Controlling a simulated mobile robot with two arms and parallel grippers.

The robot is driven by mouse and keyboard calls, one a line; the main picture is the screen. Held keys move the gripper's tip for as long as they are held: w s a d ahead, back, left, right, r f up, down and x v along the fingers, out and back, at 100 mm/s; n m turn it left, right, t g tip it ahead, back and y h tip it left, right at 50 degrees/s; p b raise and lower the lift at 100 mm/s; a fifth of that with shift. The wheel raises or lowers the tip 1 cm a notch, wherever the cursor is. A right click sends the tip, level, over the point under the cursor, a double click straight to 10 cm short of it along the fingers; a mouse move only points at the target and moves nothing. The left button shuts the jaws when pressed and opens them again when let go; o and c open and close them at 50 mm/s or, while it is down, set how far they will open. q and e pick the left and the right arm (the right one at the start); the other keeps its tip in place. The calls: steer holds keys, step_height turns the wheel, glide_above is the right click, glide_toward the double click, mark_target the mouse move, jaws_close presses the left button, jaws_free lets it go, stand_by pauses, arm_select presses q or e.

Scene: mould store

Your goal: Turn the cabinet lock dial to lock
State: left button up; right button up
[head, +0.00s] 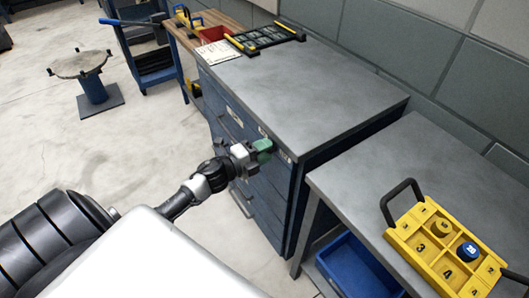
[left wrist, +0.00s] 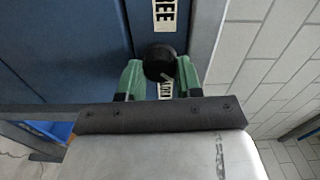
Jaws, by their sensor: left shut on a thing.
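The blue cabinet (head: 285,185) with a grey top stands in the middle of the head view. Its round black lock dial (left wrist: 160,62) shows in the left wrist view, with a light pointer mark toward the lower right of its face. Another label (left wrist: 165,90) below is mostly hidden. My left gripper (head: 263,150) is at the cabinet front near its top right corner. In the left wrist view its green fingers (left wrist: 159,74) are shut on the dial, one on each side. My right gripper is out of view.
To the right, a grey bench (head: 370,185) carries a yellow numbered tray (head: 420,235) with dark handles. A blue crate (head: 350,268) sits beneath it. Open floor lies left.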

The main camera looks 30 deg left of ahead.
arm_select(q)
steer(key=shift+m, duration=0.5)
steer(key=o, duration=0.9)
steer(key=b+v, duration=0.1)
steer(key=v, duration=0.9)
steer(key=shift+s+a+f+b, duration=0.1)
steer(key=shift+s+a+b, duration=0.1)
steer(key=shift+s+b, duration=0.15)
